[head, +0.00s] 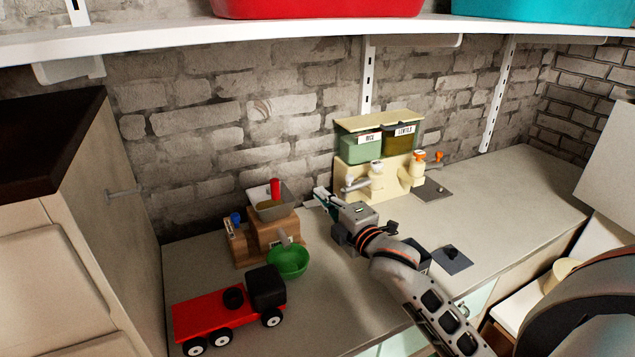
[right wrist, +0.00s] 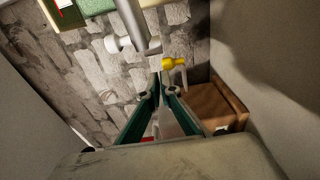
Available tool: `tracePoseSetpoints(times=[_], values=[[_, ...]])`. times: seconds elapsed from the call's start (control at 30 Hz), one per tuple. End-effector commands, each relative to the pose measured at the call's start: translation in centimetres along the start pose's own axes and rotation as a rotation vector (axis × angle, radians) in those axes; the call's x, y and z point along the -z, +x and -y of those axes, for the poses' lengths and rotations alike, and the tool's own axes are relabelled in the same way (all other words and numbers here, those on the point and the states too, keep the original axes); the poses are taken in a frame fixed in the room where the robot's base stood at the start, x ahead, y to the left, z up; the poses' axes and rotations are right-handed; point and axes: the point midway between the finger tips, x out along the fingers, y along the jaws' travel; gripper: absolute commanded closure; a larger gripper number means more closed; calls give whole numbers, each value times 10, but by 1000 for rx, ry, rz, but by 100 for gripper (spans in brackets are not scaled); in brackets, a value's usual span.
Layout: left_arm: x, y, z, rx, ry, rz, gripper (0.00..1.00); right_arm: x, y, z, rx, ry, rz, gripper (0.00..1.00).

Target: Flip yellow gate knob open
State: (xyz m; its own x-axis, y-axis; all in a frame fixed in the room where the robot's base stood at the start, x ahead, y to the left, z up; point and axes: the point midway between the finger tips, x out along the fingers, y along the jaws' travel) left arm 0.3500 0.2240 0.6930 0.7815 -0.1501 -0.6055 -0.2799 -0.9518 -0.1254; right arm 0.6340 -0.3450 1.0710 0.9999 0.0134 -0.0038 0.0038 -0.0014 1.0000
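The yellow knob (right wrist: 174,63) shows in the right wrist view, just beyond and slightly right of my fingertips, with a small visible gap. In the head view I cannot make it out behind or beside my gripper. The cream dispenser (head: 352,178) stands against the brick wall with a green bin marked RICE (head: 361,147) and a bin marked LENTILS (head: 401,137). My right gripper (head: 322,196) is in front of its left side. In the right wrist view its green fingers (right wrist: 159,75) converge with their tips together, and hold nothing visible. My left gripper is out of view.
A wooden box dispenser (head: 259,238) with a grey hopper and blue knob stands left of my gripper. A green bowl (head: 288,262) sits before it, and a red toy truck (head: 225,314) is at front left. An orange knob (head: 437,156) is on the dispenser's right.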

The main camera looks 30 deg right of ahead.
Motion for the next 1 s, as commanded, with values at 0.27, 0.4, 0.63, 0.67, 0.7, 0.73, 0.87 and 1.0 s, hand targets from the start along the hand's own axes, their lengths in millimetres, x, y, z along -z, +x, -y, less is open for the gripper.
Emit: tracePoseSetpoints(times=[0.27, 0.4, 0.63, 0.67, 0.7, 0.73, 0.87, 1.0], values=[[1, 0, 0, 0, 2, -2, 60, 0, 0, -58, -12, -4, 0, 100], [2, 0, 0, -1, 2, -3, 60, 0, 0, -76, -9, -3, -1, 100], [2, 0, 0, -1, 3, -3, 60, 1, 0, -86, -5, -1, 0, 100], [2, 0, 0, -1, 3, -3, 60, 1, 0, -86, -5, -1, -1, 100], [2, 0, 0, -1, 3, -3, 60, 1, 0, -86, -5, -1, -1, 100], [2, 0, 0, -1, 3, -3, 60, 1, 0, -86, -5, -1, -1, 100], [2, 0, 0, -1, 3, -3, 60, 1, 0, -86, -4, -1, -1, 100], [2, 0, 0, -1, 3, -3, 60, 1, 0, -85, -4, -1, -1, 100]])
